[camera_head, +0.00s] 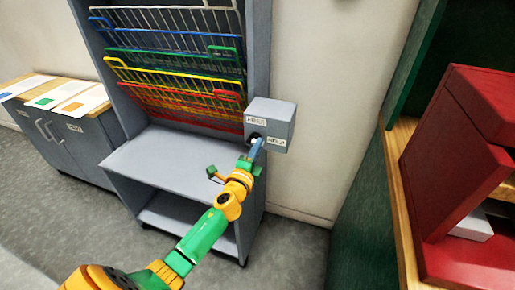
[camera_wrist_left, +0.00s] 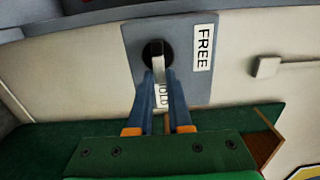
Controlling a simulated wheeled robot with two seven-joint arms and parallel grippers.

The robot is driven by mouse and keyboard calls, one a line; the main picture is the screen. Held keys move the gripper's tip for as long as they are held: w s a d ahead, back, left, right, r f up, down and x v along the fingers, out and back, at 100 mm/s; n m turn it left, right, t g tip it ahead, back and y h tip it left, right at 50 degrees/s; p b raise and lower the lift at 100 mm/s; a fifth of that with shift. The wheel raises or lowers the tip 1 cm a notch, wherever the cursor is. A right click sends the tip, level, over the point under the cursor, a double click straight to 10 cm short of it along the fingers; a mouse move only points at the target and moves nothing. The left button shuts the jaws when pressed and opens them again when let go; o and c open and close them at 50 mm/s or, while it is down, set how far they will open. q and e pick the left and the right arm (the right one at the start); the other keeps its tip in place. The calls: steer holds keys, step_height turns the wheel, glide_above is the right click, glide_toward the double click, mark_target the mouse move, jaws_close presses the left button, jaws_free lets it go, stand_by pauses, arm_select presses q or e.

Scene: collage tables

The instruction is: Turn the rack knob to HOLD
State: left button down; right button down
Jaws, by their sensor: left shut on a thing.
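The rack knob shows in the left wrist view as a round black hub (camera_wrist_left: 157,49) with a white bar (camera_wrist_left: 158,66) running down between my fingertips, in line with the HOLD label. It sits on a grey box (camera_head: 283,117) at the rack's right side. My left gripper (camera_head: 257,148), also in the left wrist view (camera_wrist_left: 160,80), is shut on the knob's white bar. The HOLD label (camera_wrist_left: 163,96) lies below, partly hidden by the blue fingers. My right gripper is out of view.
The grey rack (camera_head: 160,160) holds several coloured wire shelves (camera_head: 175,65). A grey cabinet (camera_head: 85,150) with cards on its wooden top stands at the left. A red cabinet (camera_head: 445,165) stands at the right on a wood-edged surface. Bare wall lies right of the box.

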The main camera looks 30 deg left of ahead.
arm_select(q)
steer(key=c, duration=0.8)
jaws_free()
steer(key=shift+c, duration=0.2)
steer(key=v, duration=0.7)
steer(key=shift+f, duration=0.1)
